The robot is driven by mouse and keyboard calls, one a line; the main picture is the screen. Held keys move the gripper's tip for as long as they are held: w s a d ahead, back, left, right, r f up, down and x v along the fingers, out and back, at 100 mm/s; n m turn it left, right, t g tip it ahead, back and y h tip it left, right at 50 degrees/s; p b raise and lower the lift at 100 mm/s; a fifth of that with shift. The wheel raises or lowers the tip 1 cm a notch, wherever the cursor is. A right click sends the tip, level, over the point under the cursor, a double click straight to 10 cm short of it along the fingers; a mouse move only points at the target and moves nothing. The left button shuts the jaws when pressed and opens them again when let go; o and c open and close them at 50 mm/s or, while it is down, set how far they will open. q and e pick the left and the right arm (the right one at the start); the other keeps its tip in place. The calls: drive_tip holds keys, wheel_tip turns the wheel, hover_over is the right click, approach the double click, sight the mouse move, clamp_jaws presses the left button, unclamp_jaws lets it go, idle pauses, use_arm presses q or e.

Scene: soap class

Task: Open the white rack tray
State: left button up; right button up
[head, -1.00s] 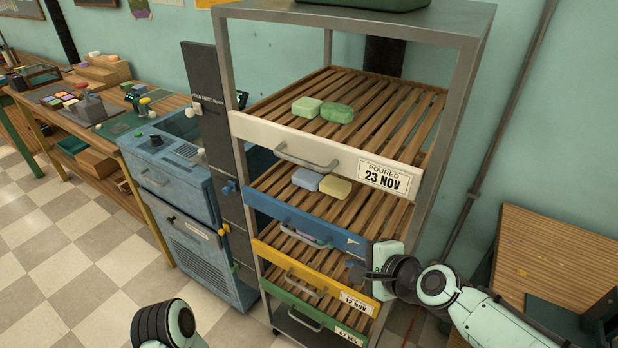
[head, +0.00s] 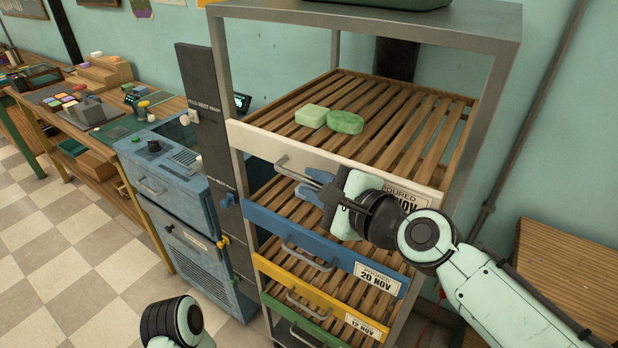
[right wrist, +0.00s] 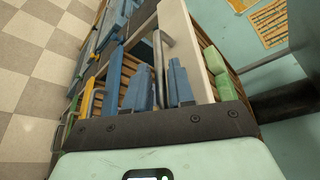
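The white rack tray (head: 262,141) is the top tray of the metal rack and looks shut, its front in line with the trays below. Its grey bar handle (head: 284,164) is partly hidden by my right gripper (head: 308,178). In the right wrist view, the white front (right wrist: 190,45) lies beside the handle (right wrist: 164,55), which runs between the two separated blue-grey fingers (right wrist: 159,88). I cannot tell whether they touch it. A pale green soap (head: 311,116) and a darker green soap (head: 345,122) sit on the tray's slats. My left gripper is out of view.
Below are a blue tray (head: 325,247), a yellow tray (head: 285,287) and a green tray (head: 300,322). A dark upright panel (head: 208,130) and a blue cabinet (head: 165,185) stand left of the rack. A wooden table (head: 570,260) is at right.

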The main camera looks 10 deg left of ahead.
drive_tip(key=shift+x, duration=1.05)
clamp_jaws()
